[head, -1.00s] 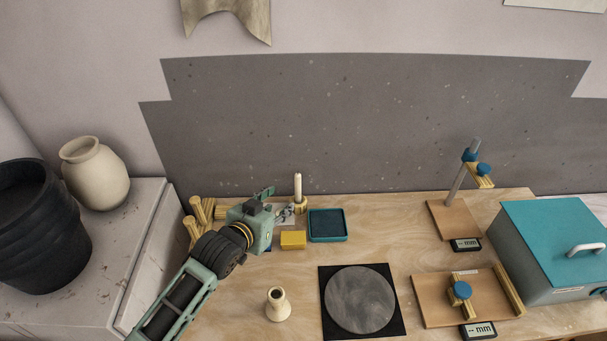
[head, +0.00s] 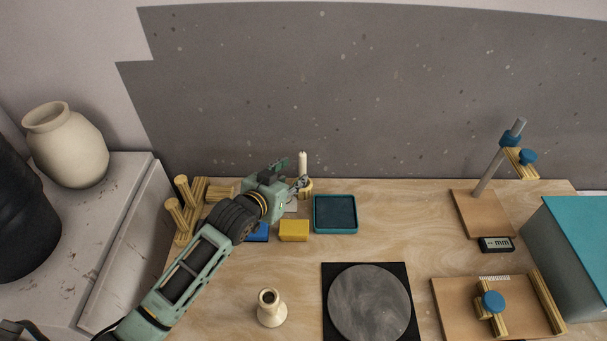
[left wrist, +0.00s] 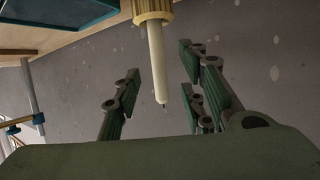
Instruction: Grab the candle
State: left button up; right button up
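The white candle (head: 303,162) stands upright in a yellow ribbed holder (head: 305,187) near the back edge of the table. My left gripper (head: 297,176) is right beside it, its fingers reaching toward it from the left. In the left wrist view the candle (left wrist: 157,60) lies between the two spread finger pairs of my left gripper (left wrist: 160,88), with gaps on both sides. Its holder (left wrist: 152,9) is at the top of that view. The left gripper is open and not closed on the candle. My right gripper is not in view.
A teal tray (head: 335,199), a yellow block (head: 294,237) and a blue block (head: 259,232) are near the left gripper. A cream candlestick-like vase (head: 269,314) and a dark round plate (head: 368,302) stand nearer. Wooden gauges and a teal-lidded box (head: 577,235) are at right.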

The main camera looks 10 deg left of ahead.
aim_at(301, 169)
pick_arm(q)
jog(key=shift+w+d+f, duration=0.15)
jog(key=shift+w+d, duration=0.05)
jog(key=shift+w, duration=0.45)
jog(key=shift+w+d+p, duration=0.15)
jog(key=shift+w+p, duration=0.2)
jog(key=shift+p, duration=0.05)
jog(key=p+x, duration=0.1)
jog(key=x, duration=0.2)
jog(key=shift+w+d, duration=0.1)
jog(key=shift+w+d+f, duration=0.2)
jog(key=shift+w, duration=0.45)
jog(key=shift+c, duration=0.4)
grip_shut()
